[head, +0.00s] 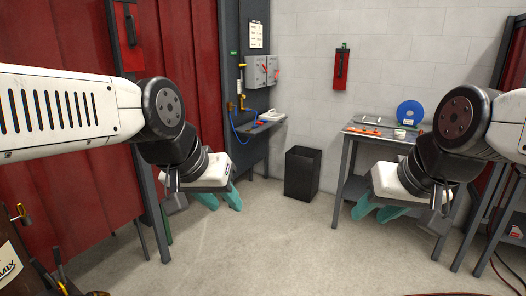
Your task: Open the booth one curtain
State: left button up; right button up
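A red curtain (75,190) hangs in tall folds along the left side of the head view, partly hidden behind my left arm. More red curtain (190,50) hangs to its right, beyond a dark post. I cannot tell which booth either belongs to. My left gripper (222,198), with teal fingers, hangs in front of the booth area, to the right of the curtain and apart from it. My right gripper (375,211), also teal-fingered, is at the right, in front of the workbench. I see nothing held in either gripper.
A black bin (302,174) stands by the back wall. A workbench (347,160) at the right carries a blue disc (410,112) and small tools. Grey boxes (262,71) hang by a small shelf (262,126). The concrete floor (285,245) between is clear.

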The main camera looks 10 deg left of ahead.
aim_at(150, 41)
jog(key=i+j+u, duration=0.1)
jog(key=i+u, duration=0.55)
jog(key=u, duration=0.2)
jog(key=i+u, duration=0.4)
jog(key=i+l, duration=0.35)
jog(key=i, duration=0.15)
jog(key=i+l+z, duration=0.15)
jog(key=i+l, duration=0.25)
jog(key=i, duration=0.05)
